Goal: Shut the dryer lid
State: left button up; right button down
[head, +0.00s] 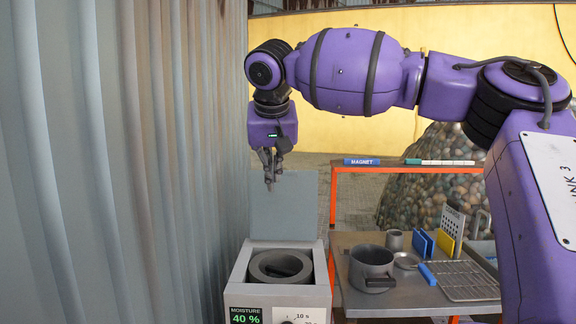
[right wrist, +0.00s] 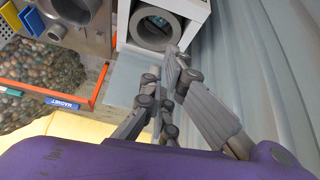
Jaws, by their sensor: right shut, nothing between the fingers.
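The dryer (head: 236,277) is a pale box with a round dark opening, a green "MOISTURE 40 %" display and a dial on its front. Its lid (head: 296,210), a flat grey-blue panel, stands upright at the back, so the opening is uncovered. My right gripper (head: 270,178) is shut and empty, pointing down in front of the lid's upper part, above the dryer. I cannot tell whether it touches the lid. In the right wrist view the shut fingers (right wrist: 166,68) overlap the lid (right wrist: 122,80), with the dryer (right wrist: 127,38) beyond. My left gripper is not in view.
A grey corrugated wall (head: 130,170) stands close on the left. On the right, a metal bench (head: 352,303) holds a pot (head: 371,268), a wire rack (head: 462,281) and blue and yellow boards. An orange frame (head: 333,200) with a MAGNET label stands behind.

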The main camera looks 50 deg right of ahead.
aim_at(290, 212)
jog(key=i+l, duration=0.2)
jog(key=l, duration=0.15)
jog(key=i+l, duration=0.15)
jog(key=l, duration=0.2)
jog(key=i+l, duration=0.2)
jog(key=l, duration=0.2)
jog(key=i+l, duration=0.2)
jog(key=l, duration=0.15)
jog(key=i+l, duration=0.2)
jog(key=l, duration=0.15)
jog(key=i+l, duration=0.15)
jog(key=l, duration=0.2)
